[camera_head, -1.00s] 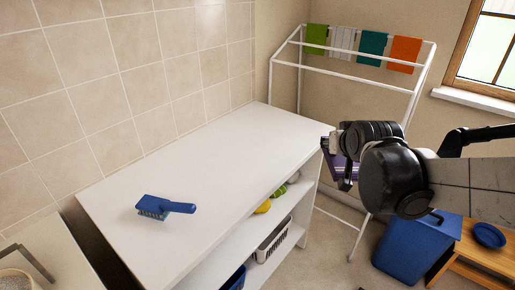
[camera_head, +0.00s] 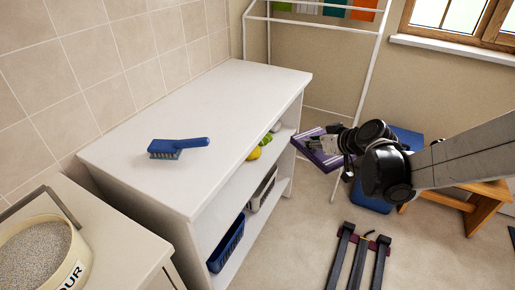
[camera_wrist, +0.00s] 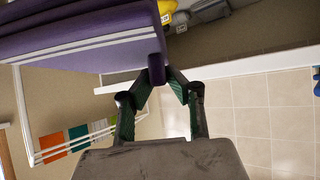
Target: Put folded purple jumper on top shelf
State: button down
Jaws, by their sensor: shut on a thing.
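The folded purple jumper (camera_head: 314,151), with pale stripes, is held in the air beside the right end of the white shelf unit (camera_head: 215,98). My gripper (camera_head: 340,143) is shut on its edge from the right. In the wrist view, the jumper (camera_wrist: 75,45) fills the upper left and my gripper's fingertips (camera_wrist: 166,78) meet at its edge. The unit's upper inner shelf (camera_head: 222,187) holds small yellow and green things (camera_head: 257,150) at its far end. I cannot tell whether the jumper touches the unit.
A blue brush (camera_head: 178,147) lies on the unit's top, which is otherwise clear. A grey basket (camera_head: 263,188) and blue basket (camera_head: 227,244) stand lower down. A drying rack (camera_head: 372,70) is behind. A flour container (camera_head: 45,258) stands at left, a wooden bench (camera_head: 470,205) at right.

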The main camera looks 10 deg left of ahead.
jog(key=s+a+f+n+g+y+b, duration=0.25)
jog(key=a+f+n+g, duration=0.35)
jog(key=a, duration=0.4)
jog(key=s+a+f+n+g+y+b, duration=0.1)
jog(key=a+f+n+g+b, duration=0.3)
jog(key=a+f, duration=0.45)
jog(key=shift+n, duration=0.5)
jog(key=shift+w+a+f+b, duration=0.6)
jog(key=shift+w+a+f, duration=0.6)
jog(key=shift+w+f, duration=0.45)
jog(key=shift+w+a+f+b, duration=0.65)
jog(key=shift+w+a+f, duration=0.5)
jog(key=shift+w+f, duration=0.45)
jog(key=shift+w+a+f+b, duration=0.6)
jog(key=shift+w+a+f, duration=0.75)
jog(key=shift+f, duration=0.45)
jog(key=shift+w+d, duration=0.1)
jog(key=shift+d, duration=0.05)
jog(key=c, duration=1.7)
grip_release()
jog(key=shift+r, duration=0.1)
